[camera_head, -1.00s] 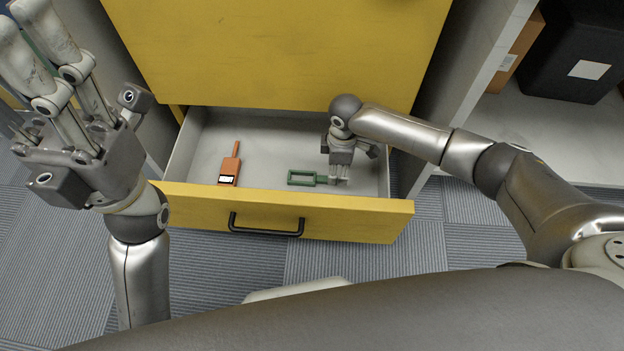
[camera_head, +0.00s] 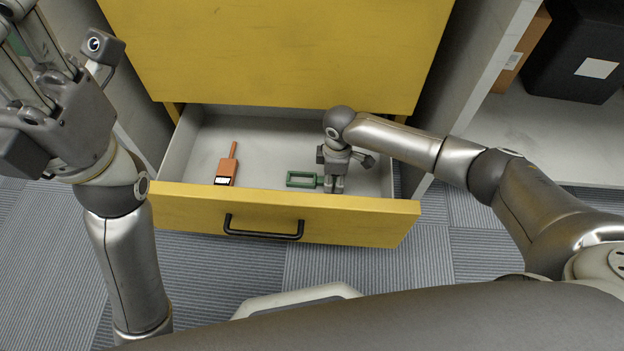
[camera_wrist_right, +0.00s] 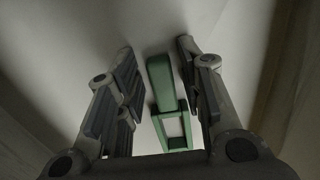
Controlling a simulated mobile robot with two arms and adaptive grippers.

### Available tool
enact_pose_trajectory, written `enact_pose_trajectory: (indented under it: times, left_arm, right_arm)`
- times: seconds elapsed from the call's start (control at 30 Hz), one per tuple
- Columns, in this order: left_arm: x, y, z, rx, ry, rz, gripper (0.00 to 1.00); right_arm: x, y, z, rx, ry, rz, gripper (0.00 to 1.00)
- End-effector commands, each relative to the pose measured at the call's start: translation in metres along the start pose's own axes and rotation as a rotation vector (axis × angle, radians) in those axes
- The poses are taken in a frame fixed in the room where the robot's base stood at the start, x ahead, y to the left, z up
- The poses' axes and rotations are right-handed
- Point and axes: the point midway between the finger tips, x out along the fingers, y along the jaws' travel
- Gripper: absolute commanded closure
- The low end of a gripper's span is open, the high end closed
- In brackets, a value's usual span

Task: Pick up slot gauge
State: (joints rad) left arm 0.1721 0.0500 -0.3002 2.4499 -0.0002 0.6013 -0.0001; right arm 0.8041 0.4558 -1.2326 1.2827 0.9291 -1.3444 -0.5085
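The green slot gauge (camera_head: 301,179), an open rectangular frame with a solid handle, lies flat in the drawer near its front wall. My right gripper (camera_head: 334,190) reaches down into the drawer at the gauge's right end and hides part of its handle. In the right wrist view the gauge (camera_wrist_right: 160,85) lies between the spread fingers of my right gripper (camera_wrist_right: 155,48), with gaps on both sides. My left gripper (camera_head: 30,75) is raised at the left, its fingers spread and empty, partly cut off by the picture edge.
An orange handheld device (camera_head: 227,168) lies left of the gauge in the drawer. The yellow drawer front (camera_head: 185,208) has a black handle (camera_head: 263,236). A white shelf (camera_head: 520,135) with a black bin (camera_head: 585,55) stands at the right. The drawer floor between both items is clear.

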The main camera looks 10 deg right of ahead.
Motion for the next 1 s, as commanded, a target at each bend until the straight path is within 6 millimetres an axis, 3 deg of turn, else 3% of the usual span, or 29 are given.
enact_pose_trajectory:
  times: [0.03, 0.23, 0.67, 1.0]
  left_arm:
    - [0.0, 0.0, 0.0, 0.0, 0.0, 0.0, 0.6]
    - [0.0, 0.0, 0.0, 0.0, 0.0, 0.0, 0.6]
    - [0.004, -0.001, -0.001, -0.001, 0.007, -0.001, 0.6]
    - [-0.011, -0.004, 0.009, -0.012, -0.095, -0.034, 0.6]
  right_arm:
    - [0.0, 0.0, 0.0, 0.0, 0.0, 0.0, 0.76]
    - [0.0, 0.0, 0.0, 0.0, 0.0, 0.0, 1.0]
    - [-0.007, 0.0, 0.0, 0.0, 0.0, 0.0, 1.0]
    - [-0.052, 0.001, 0.0, 0.001, 0.0, 0.001, 1.0]
